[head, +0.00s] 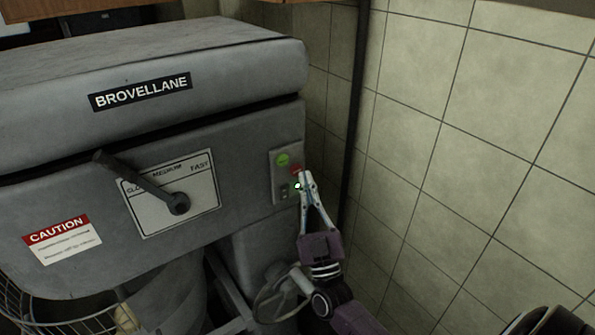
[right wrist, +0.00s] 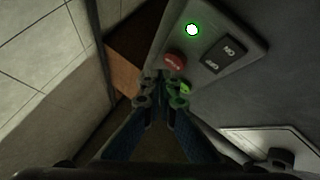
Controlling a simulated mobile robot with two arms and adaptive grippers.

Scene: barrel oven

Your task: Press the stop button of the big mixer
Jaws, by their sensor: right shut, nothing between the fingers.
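The big mixer (head: 60,105) is grey and fills the left of the head view. Its control panel (head: 285,192) carries a green button (head: 283,160), a red stop button (head: 297,169) and a lit lamp (head: 298,186). In the right wrist view the red button (right wrist: 175,61) sits between the lit lamp (right wrist: 192,29) and the green button (right wrist: 182,90), which the fingers partly cover. My right gripper (head: 305,176) is shut and empty, its tips right by the red button; I cannot tell whether they touch it. My left gripper is not in view.
A speed lever (head: 142,185) sticks out from the mixer's front, left of the panel. A wire guard (head: 14,312) and bowl are below. A dark vertical pipe (head: 357,105) and a tiled wall (head: 455,150) stand close on the right.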

